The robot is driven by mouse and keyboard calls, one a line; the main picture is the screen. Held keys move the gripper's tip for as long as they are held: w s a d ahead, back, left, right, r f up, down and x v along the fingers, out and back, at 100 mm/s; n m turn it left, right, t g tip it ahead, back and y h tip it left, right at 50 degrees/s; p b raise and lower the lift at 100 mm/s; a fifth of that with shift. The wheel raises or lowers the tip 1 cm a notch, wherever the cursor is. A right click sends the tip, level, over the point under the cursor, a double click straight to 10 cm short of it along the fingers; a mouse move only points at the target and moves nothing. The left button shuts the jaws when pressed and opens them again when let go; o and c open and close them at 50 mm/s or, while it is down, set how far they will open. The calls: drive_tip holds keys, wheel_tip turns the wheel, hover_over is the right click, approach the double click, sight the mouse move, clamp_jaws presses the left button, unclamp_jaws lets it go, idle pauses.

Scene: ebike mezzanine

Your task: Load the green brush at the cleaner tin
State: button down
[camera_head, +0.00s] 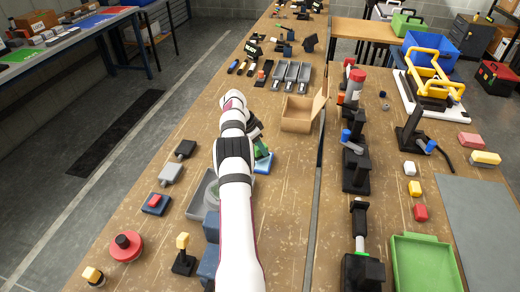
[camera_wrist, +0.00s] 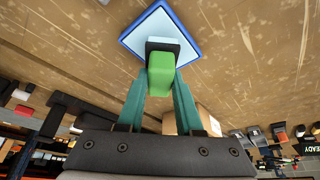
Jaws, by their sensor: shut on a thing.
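My gripper (camera_wrist: 160,88) has teal fingers, shut on the green brush (camera_wrist: 160,72). The brush's green handle sits between the fingertips, and its dark and pale head is at the far end, over the tin in the wrist view. A shallow square tin with a blue rim and pale blue inside (camera_wrist: 183,38) appears to be the cleaner tin; it lies flat on the bench and also shows in the head view (camera_head: 264,164). I cannot tell whether the brush head touches it. In the head view my arm hides most of the gripper, and a bit of green shows beside it.
An open cardboard box (camera_head: 297,116) stands just beyond the tin, with grey trays (camera_head: 291,75) behind it. A grey bin (camera_head: 203,190) is left of my arm. Black clamp stands (camera_head: 356,165) line the right bench. Bare bench lies right of the tin.

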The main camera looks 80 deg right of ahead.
drive_tip(key=shift+r, duration=2.9)
drive_tip(key=w+a+r+n+t+h, duration=0.1)
drive_tip(key=w+a+r+n, duration=0.3)
drive_tip(key=w, duration=0.5)
drive_tip(key=w+a+r+n+t, duration=0.1)
drive_tip(key=w+a+r+n, duration=0.25)
drive_tip(key=w+a, duration=0.4)
drive_tip(key=w+a+r+n+t, duration=0.3)
drive_tip(key=w+a+r+n, duration=0.35)
drive_tip(key=w+a, duration=0.55)
drive_tip(key=w+a+r+n+t+y, duration=0.1)
drive_tip(key=a+r+n, duration=0.2)
drive_tip(key=a, duration=0.6)
drive_tip(key=w+a+r+n+t, duration=0.1)
drive_tip(key=w+a+r+n, duration=0.15)
drive_tip(key=a, duration=0.75)
drive_tip(key=s+a+r+n+y, duration=0.1)
drive_tip(key=s+a+n, duration=0.2)
drive_tip(key=a, duration=0.5)
drive_tip(key=s+a+r+n+y, duration=0.1)
drive_tip(key=s+a+n+y, duration=0.1)
drive_tip(key=a, duration=0.7)
drive_tip(key=shift+s+a+r+n+t, duration=0.25)
drive_tip(key=shift+s+r+n+t, duration=0.25)
drive_tip(key=shift+n, duration=0.75)
drive_tip(key=shift+f, duration=0.1)
